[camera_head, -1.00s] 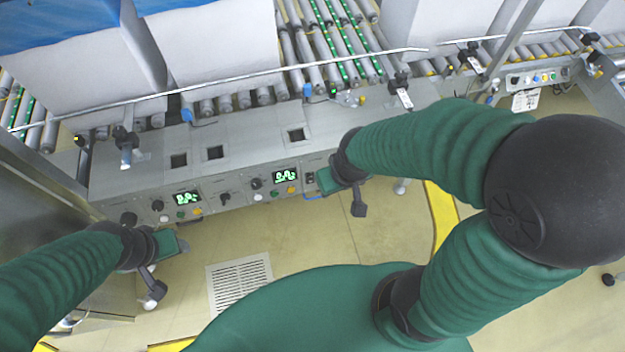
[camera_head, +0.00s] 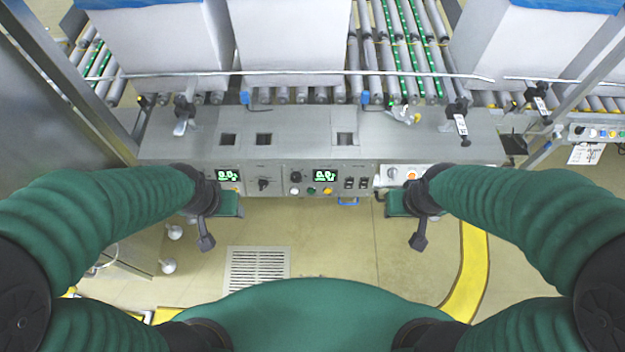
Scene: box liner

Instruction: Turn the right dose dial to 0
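The control panel (camera_head: 282,189) runs along the front of the grey machine. It has a left lit display (camera_head: 229,175) and a right lit display (camera_head: 326,176), both showing green digits too small to read surely. A black round dial (camera_head: 296,177), seemingly the right dose dial, sits just left of the right display. My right gripper (camera_head: 411,222) is right of the right display, near the panel's right section. Neither touches the dial; their finger openings do not show clearly.
Another black knob (camera_head: 263,184) sits between the displays. White, green and orange buttons (camera_head: 312,190) lie below the right display, with two black switches (camera_head: 356,183) to its right. White boxes (camera_head: 290,40) stand on rollers behind a metal rail (camera_head: 300,73). The floor before the panel is clear.

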